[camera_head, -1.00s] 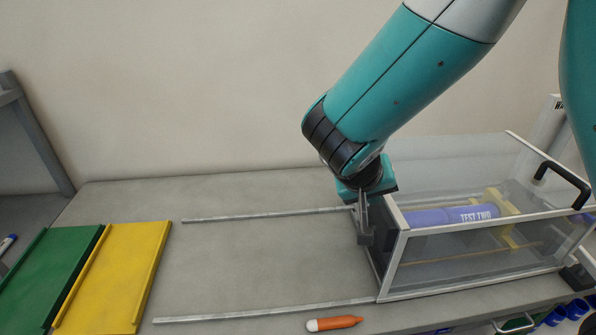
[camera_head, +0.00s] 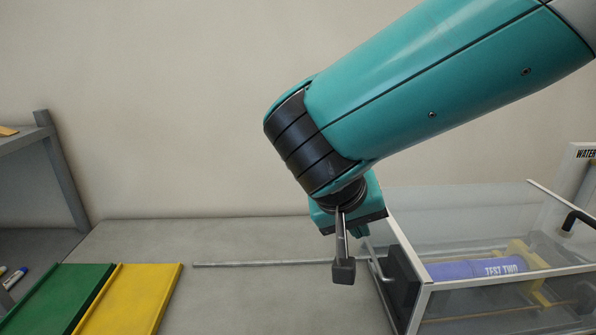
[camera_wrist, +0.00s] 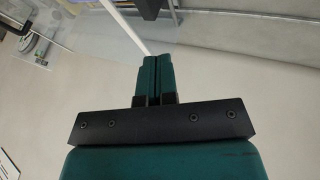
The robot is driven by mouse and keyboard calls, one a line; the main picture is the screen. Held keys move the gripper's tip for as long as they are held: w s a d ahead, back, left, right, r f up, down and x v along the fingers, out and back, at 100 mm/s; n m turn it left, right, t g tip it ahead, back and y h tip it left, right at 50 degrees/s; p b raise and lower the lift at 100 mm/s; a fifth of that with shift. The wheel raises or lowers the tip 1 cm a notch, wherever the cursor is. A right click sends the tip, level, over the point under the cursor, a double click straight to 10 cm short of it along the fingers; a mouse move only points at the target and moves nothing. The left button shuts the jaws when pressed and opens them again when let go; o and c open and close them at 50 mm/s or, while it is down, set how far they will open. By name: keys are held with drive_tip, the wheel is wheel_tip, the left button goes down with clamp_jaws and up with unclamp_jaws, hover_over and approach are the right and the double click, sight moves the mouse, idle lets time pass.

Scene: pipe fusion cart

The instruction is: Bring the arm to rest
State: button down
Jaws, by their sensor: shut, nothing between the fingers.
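My gripper (camera_head: 343,270) hangs from my teal arm in the head view, pointing down. It is just left of the clear box's dark end panel, and I cannot tell from this view how far apart they are. Its fingers are shut with nothing held. In the wrist view the two teal fingers (camera_wrist: 157,72) lie side by side against each other.
The clear box (camera_head: 428,285) at the right holds a purple roll (camera_head: 470,269) marked "TEST TWO". A metal rail (camera_head: 265,263) runs along the table. Yellow (camera_head: 130,295) and green (camera_head: 68,295) trays lie at the left. A grey shelf (camera_head: 60,165) stands far left.

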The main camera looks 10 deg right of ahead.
drive_tip(key=s+r+n+g+y, duration=0.1)
drive_tip(key=s+n+g+y, duration=0.3)
drive_tip(key=s, duration=1.3)
drive_tip(key=d+n+y, duration=0.1)
drive_tip(key=n+y, duration=0.3)
drive_tip(key=y, duration=0.1)
drive_tip(key=shift+s+n+y, duration=0.25)
drive_tip(key=shift+n+y, duration=0.05)
drive_tip(key=shift+r, duration=0.1)
